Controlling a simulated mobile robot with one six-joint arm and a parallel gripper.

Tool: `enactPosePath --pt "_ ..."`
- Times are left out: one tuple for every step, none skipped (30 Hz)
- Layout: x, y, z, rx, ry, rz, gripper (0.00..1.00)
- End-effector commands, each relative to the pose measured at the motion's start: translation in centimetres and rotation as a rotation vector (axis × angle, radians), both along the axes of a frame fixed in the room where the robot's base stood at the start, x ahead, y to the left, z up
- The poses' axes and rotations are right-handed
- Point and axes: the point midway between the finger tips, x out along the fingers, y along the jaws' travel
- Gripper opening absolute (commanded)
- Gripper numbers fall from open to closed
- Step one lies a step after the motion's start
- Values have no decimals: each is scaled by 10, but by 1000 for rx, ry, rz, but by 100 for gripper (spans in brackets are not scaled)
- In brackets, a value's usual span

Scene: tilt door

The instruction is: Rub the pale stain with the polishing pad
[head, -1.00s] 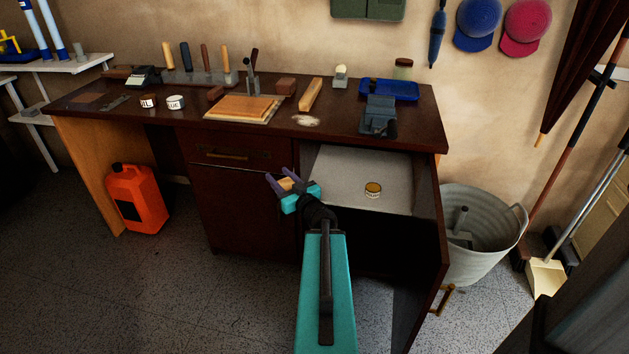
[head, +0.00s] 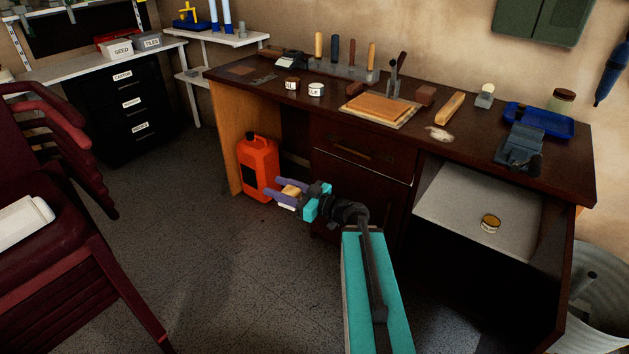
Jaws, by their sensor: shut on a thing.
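The pale stain (head: 439,134) is a whitish, irregular patch on the dark brown bench top (head: 415,150), near its front edge. My gripper (head: 284,193) has purple fingers shut on a small tan-yellow block, which looks like the polishing pad (head: 292,191). The gripper is in front of the bench, lower than its top, well to the left of the stain and apart from it. The fingers hide part of the pad.
On the bench near the stain are a wooden board (head: 381,108), a wooden bar (head: 450,107) and a grey device (head: 519,147). An open compartment below holds a small tin (head: 490,223). An orange jug (head: 258,167) and dark red chairs (head: 60,240) stand left.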

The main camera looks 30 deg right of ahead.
Motion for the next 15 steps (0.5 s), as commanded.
enactPosePath --pt "2 22 8 0 -1 52 13" --pt "2 33 11 1 -1 79 13" --pt "2 48 15 0 -1 118 13" --pt "2 59 19 0 -1 146 13" --pt "2 70 24 1 -1 174 13" --pt "1 84 30 0 -1 209 13" --pt "0 92 35 1 0 231 13" --pt "-1 100 39 0 0 251 13" --pt "-2 108 44 1 -1 272 13" --pt "-3 113 49 1 0 286 13" --pt "-3 118 53 1 0 300 13" --pt "-4 124 58 1 -1 314 13" --pt "-5 128 62 1 -1 325 13" --pt "-5 131 67 1 -1 334 13" --pt "-6 135 72 1 -1 345 13"
